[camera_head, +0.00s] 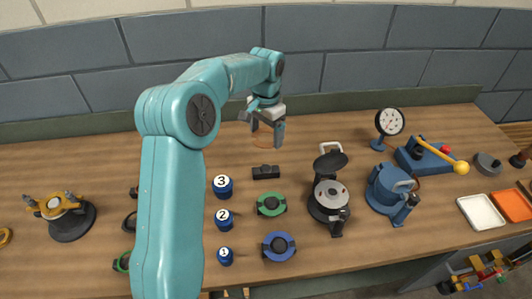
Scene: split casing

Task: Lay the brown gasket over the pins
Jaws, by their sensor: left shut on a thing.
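My left gripper (266,128) hangs over the back middle of the bench, its arm coming in from the left. It is shut on a thin brown ring, the gasket (262,146), which shows below and between the fingers and is partly hidden by them. I cannot make out the pins clearly. A black round casing (330,196) with a grey disc inside and a raised lid stands right of centre, apart from the gripper. A blue casing (386,190) stands to its right. My right gripper is not in view.
Blue numbered weights (223,186) stand left of centre, near green (271,204) and blue (279,247) round parts. A dial gauge (389,122), a yellow-handled press (430,156) and a white tray (481,212) are at right. A yellow-topped fixture (62,212) is at left.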

